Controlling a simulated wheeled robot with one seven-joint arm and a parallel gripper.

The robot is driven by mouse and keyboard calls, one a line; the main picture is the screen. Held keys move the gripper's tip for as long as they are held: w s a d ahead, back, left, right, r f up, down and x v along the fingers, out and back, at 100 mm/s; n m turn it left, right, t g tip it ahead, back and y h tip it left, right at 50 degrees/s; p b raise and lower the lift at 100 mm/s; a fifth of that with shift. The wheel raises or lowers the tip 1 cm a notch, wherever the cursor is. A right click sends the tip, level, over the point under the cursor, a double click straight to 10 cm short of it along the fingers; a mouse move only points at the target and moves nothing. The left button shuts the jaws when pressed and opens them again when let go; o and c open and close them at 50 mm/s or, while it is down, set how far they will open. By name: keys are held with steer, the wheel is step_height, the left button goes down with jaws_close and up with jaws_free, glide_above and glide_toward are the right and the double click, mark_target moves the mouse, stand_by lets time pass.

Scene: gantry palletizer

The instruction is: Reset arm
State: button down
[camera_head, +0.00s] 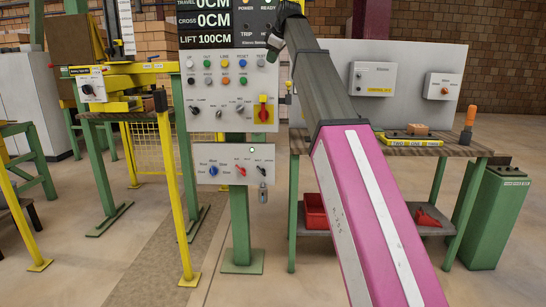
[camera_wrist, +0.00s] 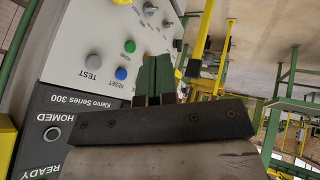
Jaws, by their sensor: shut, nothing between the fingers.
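My arm crosses the head view from the lower right up to the control panel. My gripper (camera_head: 273,47) is at its far end, in front of the upper right part of the panel. In the wrist view my gripper (camera_wrist: 154,62) shows two green fingers side by side, shut and empty. The grey control panel (camera_head: 205,105) has rows of coloured buttons and knobs below a black display (camera_head: 222,30). The wrist view shows the panel face (camera_wrist: 75,50) upside down, with blue and green buttons near the fingertips. Whether the fingers touch the panel cannot be told.
A workbench (camera_head: 455,148) with a grey backboard (camera_head: 420,60) stands at the right, with a red bin (camera_head: 315,211) on its lower shelf. A green cabinet (camera_head: 495,215) is beside it. Yellow frames (camera_head: 170,190) stand at the left. Open floor (camera_head: 110,270) lies in front.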

steer(key=s+d+f+m+g+h, duration=0.1)
steer(key=s+d+f+m, duration=0.15)
steer(key=f, duration=1.25)
steer(key=s+d+f+m+g, duration=0.1)
steer(key=d+f+m, duration=0.25)
steer(key=f, duration=1.05)
steer(key=s+d+f+m+g+h, duration=0.15)
steer(key=d+f, duration=0.25)
steer(key=f, duration=1.1)
steer(key=s+d+f+m+g, duration=0.1)
steer(key=s+d+f+m, duration=0.2)
steer(key=s+f, duration=0.9)
steer(key=s+d+f+m+g+h, duration=0.1)
steer(key=s+d+f+m, duration=0.3)
steer(key=s+f, duration=0.8)
step_height(320, 180, down, 6)
steer(key=shift+s+d+f, duration=0.2)
steer(key=shift+d+f, duration=0.05)
steer(key=shift+d, duration=0.9)
steer(key=shift+m+h, duration=0.25)
